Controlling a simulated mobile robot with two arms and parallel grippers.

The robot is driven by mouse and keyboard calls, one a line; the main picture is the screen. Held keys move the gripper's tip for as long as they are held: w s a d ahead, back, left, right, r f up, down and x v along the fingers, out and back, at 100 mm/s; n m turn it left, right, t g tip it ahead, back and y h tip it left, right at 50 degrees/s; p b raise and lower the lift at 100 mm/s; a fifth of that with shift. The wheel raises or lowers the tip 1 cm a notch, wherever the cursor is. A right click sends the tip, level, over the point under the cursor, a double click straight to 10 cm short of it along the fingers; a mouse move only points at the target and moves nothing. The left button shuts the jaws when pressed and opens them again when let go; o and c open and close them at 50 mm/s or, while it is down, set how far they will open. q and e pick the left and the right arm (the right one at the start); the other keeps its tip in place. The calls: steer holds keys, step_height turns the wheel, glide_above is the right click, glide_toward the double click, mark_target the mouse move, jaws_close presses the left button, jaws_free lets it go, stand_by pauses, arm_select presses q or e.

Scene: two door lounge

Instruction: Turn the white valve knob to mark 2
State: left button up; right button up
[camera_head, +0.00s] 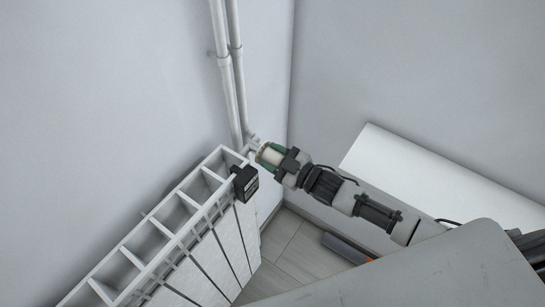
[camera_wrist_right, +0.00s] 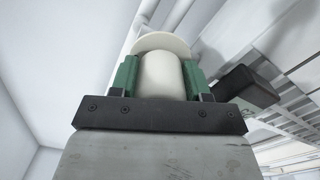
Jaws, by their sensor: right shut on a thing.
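The white valve knob (camera_head: 271,153) is at the upper right end of the white radiator (camera_head: 168,222), by the pipes. My right gripper (camera_head: 268,154) comes in from the right and its green fingers are shut on the knob, one on each side. In the right wrist view the knob (camera_wrist_right: 161,75) shows as a pale rounded cylinder between the green fingers, with a wider pale disc behind it. The marks on the knob cannot be seen. My left gripper is not in view.
Two white vertical pipes (camera_head: 229,75) run up the wall beside the knob. A small black box (camera_head: 245,183) sits on the radiator's near side, close to my right gripper. A white surface (camera_head: 400,175) lies at the right. Tiled floor (camera_head: 295,250) shows below.

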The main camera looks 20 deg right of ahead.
steer(key=n+b, duration=0.1)
steer(key=n, duration=0.4)
stand_by(0.5)
steer(key=o, duration=0.9)
